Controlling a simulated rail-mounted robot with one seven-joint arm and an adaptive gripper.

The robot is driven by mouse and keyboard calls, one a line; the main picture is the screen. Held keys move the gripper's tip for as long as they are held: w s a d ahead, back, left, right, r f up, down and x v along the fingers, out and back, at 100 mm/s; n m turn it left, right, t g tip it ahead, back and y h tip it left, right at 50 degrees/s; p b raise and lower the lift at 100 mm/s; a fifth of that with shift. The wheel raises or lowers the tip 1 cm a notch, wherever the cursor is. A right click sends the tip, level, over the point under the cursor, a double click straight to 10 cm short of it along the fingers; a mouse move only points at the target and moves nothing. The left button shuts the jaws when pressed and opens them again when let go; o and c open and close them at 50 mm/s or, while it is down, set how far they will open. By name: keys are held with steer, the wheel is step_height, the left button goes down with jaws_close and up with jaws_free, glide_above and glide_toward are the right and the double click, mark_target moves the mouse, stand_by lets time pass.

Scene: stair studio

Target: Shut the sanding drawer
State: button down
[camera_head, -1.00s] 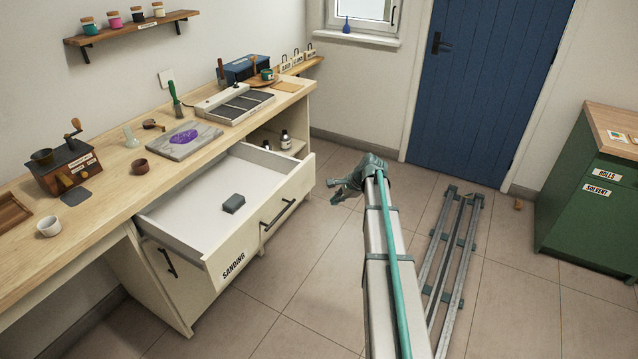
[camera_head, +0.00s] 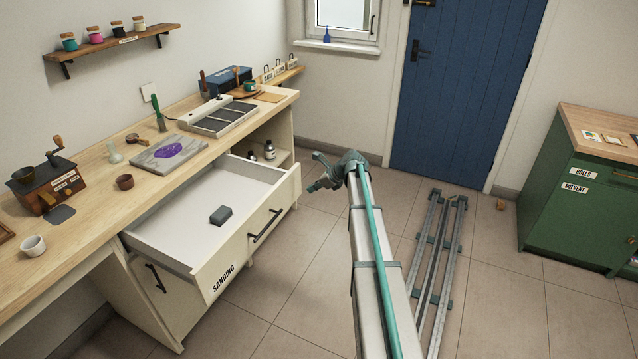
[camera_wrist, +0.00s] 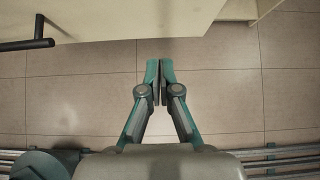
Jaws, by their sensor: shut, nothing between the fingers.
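The sanding drawer (camera_head: 213,277) is pulled well out of the workbench, with its cream front facing the room and a dark bar handle (camera_head: 265,225) on it. A small grey block (camera_head: 221,215) lies inside on the pale drawer floor. My gripper (camera_head: 313,188) is in front of the drawer's right end, apart from it, over the floor. In the wrist view the gripper (camera_wrist: 160,62) is shut with nothing between its fingers. The drawer front's edge (camera_wrist: 110,18) and a handle (camera_wrist: 25,44) show at the top of that view, ahead of the fingertips.
The wooden workbench top (camera_head: 85,195) holds a grinder (camera_head: 48,183), cups and a stone slab (camera_head: 170,151). My floor rails lie at the right. A green cabinet (camera_head: 560,210) stands far right. The tiled floor (camera_head: 290,260) before the drawer is clear.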

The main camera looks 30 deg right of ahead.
mark_target(292, 192)
steer(key=shift+w+a+f+p, duration=0.3)
steer(key=shift+w+a+f, duration=0.15)
steer(key=shift+w+a, duration=0.35)
steer(key=shift+w+a+f+p, duration=0.3)
steer(key=shift+w+a+f, duration=0.25)
steer(key=shift+w, duration=0.4)
steer(key=shift+w+a+f+p, duration=0.3)
steer(key=shift+w+a+f, duration=0.1)
steer(key=shift+w+a, duration=0.4)
steer(key=shift+w+d, duration=0.1)
steer(key=shift+w, duration=0.1)
